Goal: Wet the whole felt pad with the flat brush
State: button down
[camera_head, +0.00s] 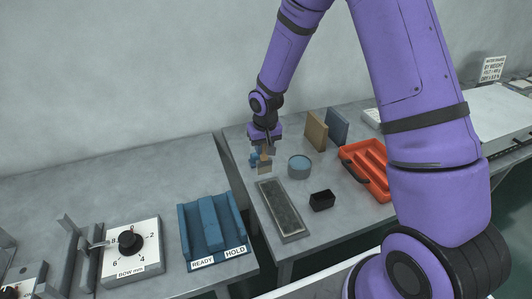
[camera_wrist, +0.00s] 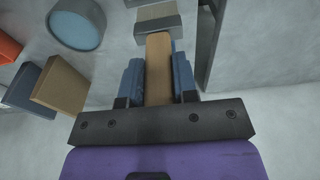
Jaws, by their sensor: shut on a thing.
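My gripper (camera_head: 262,156) is shut on the wooden handle of the flat brush (camera_head: 264,168), above the table near the pad's far end. In the wrist view the brush handle (camera_wrist: 158,70) runs between the blue fingers, with its wide grey head (camera_wrist: 157,22) pointing away. Whether the bristles touch anything is not clear. A round tub with a blue-grey surface (camera_head: 299,166) stands just right of the brush.
A small black box (camera_head: 321,200) stands right of the pad. An orange tray (camera_head: 362,172) lies farther right. Tan (camera_head: 316,131) and blue-grey (camera_head: 337,127) boards stand upright behind the tub. A blue READY/HOLD rack (camera_head: 211,227) and a dial box (camera_head: 131,250) are on the left table.

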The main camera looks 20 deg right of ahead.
jog(key=shift+r, duration=1.65)
